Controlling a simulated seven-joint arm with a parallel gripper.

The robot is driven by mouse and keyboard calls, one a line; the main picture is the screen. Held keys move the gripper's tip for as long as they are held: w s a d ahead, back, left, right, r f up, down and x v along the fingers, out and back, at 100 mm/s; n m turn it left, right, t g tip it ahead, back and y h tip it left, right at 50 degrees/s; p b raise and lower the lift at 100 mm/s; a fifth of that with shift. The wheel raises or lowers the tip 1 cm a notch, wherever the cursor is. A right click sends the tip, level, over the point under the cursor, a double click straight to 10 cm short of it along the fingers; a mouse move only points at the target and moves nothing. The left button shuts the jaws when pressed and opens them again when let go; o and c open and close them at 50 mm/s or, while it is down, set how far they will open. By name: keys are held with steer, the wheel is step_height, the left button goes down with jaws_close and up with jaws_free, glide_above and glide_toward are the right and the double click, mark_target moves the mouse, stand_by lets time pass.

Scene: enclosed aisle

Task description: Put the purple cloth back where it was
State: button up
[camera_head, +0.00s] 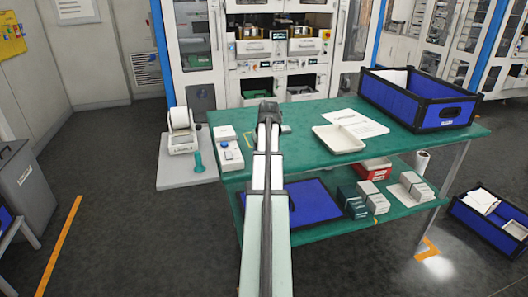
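My arm reaches forward from the bottom middle over a green-topped table (300,150). My gripper (268,108) is a small dark shape at its far end, above the table's back left part. Its fingers are too small and dark to tell open from shut, and I cannot see whether it holds anything. I cannot make out a purple cloth in this view. A flat blue, dark-edged piece (315,208) lies on the lower shelf, partly hidden by my arm; I cannot tell what it is.
A white tray (338,139), papers (362,124) and a blue crate (405,98) occupy the table's right half. Small white devices (229,150) stand at its left. Boxes (352,200) fill the lower shelf's right. Another blue crate (490,222) is on the floor.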

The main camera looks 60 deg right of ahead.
steer(key=shift+f, duration=0.15)
steer(key=o, duration=0.9)
steer(key=shift+o, duration=0.2)
steer(key=v, duration=1.2)
